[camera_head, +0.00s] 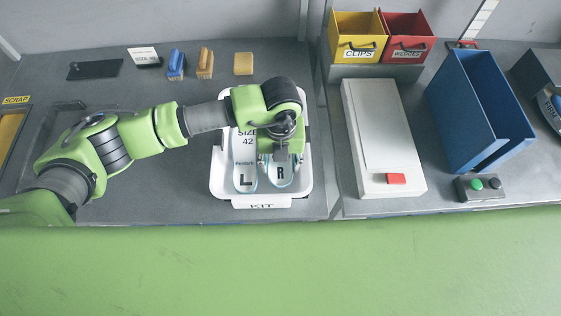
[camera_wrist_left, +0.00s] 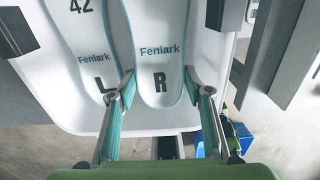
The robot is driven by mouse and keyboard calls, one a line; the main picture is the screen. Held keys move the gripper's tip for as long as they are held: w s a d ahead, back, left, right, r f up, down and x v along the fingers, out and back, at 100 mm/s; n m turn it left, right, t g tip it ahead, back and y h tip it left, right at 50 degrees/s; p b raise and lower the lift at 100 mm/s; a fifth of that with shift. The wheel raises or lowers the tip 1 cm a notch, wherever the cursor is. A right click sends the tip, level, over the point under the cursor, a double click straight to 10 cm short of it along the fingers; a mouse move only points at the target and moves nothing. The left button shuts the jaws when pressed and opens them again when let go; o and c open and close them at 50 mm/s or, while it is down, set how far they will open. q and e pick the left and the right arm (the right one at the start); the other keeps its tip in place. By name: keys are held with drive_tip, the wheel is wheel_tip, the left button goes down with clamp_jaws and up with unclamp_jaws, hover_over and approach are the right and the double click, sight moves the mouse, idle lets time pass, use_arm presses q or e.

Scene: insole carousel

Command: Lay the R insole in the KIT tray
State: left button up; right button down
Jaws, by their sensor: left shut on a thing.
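The white KIT tray (camera_head: 303,188) stands near the front edge of the bench. The L insole (camera_head: 245,172), white with a blue edge, lies in its left part. The R insole (camera_head: 281,178) is in the right part, beside the L insole, its heel toward the front. My left gripper (camera_head: 282,153) is over the R insole and hides much of it. In the left wrist view, its two fingers (camera_wrist_left: 160,82) are on either side of the R insole's heel (camera_wrist_left: 160,60). I cannot tell whether the insole touches the tray floor. My right gripper is not in view.
A white box (camera_head: 378,130) with a red patch stands right of the tray. Yellow CLIPS (camera_head: 357,50) and red (camera_head: 408,52) bins stand behind it. A blue bin (camera_head: 478,110) and a button box (camera_head: 482,188) are farther right. Brushes (camera_head: 176,65) and a sponge (camera_head: 243,64) lie at the back.

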use_arm(q)
drive_tip(key=o, duration=1.1)
drive_tip(key=shift+r+p, duration=0.6)
drive_tip(key=shift+r, duration=0.35)
wheel_tip(320, 180, up, 11)
drive_tip(key=b, duration=0.3)
drive_tip(key=shift+r, duration=0.2)
drive_tip(key=shift+s+f, duration=0.1)
